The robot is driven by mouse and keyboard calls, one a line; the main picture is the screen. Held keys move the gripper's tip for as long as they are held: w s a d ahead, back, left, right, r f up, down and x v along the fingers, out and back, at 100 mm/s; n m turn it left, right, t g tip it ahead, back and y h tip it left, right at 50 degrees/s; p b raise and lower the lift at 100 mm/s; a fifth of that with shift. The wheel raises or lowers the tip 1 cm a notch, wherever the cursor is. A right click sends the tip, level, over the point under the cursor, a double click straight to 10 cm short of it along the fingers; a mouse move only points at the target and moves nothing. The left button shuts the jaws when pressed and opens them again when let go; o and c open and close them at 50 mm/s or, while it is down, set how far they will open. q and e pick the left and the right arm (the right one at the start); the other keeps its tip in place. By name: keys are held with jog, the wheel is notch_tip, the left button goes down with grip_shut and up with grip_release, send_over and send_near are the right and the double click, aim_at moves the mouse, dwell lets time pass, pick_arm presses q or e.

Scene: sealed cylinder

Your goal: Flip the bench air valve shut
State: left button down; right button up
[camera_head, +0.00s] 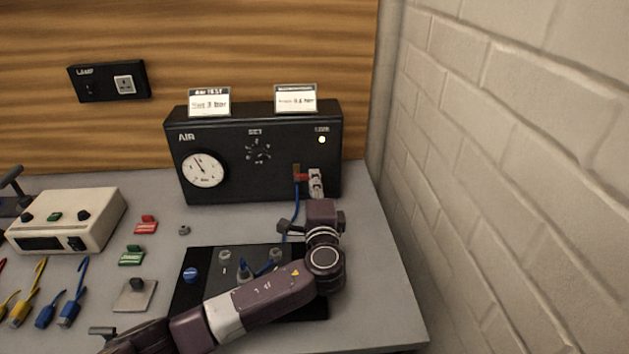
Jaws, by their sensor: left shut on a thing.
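The black air box (255,175) stands against the wall at the back of the bench, with a round gauge (203,169) and a dial. The air valve (297,173) is low on its right front, with a brass-coloured body and a red lever (304,177). A blue hose (296,205) hangs from it. My left gripper (316,182) reaches up from the front, with its grey fingers at the lever's right end. It is shut on the lever. The fingers partly hide the lever, so its exact angle is hard to tell. My right gripper is not in view.
A black panel (190,300) with fittings lies under my left arm. A cream instrument (65,222), red and green blocks, and yellow and blue plugs are at the left. A brick wall (500,180) rises on the right. The bench's right front is clear.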

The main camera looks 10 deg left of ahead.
pick_arm(q)
jog(key=shift+f, duration=0.1)
jog(key=c, duration=2)
grip_release()
jog(key=s, duration=0.4)
jog(key=s+d, duration=0.1)
jog(key=s, duration=0.3)
jog(key=s+d, duration=0.1)
jog(key=s, duration=0.2)
jog(key=shift+s+d, duration=0.2)
jog(key=shift+s, duration=0.2)
jog(key=shift+w, duration=0.1)
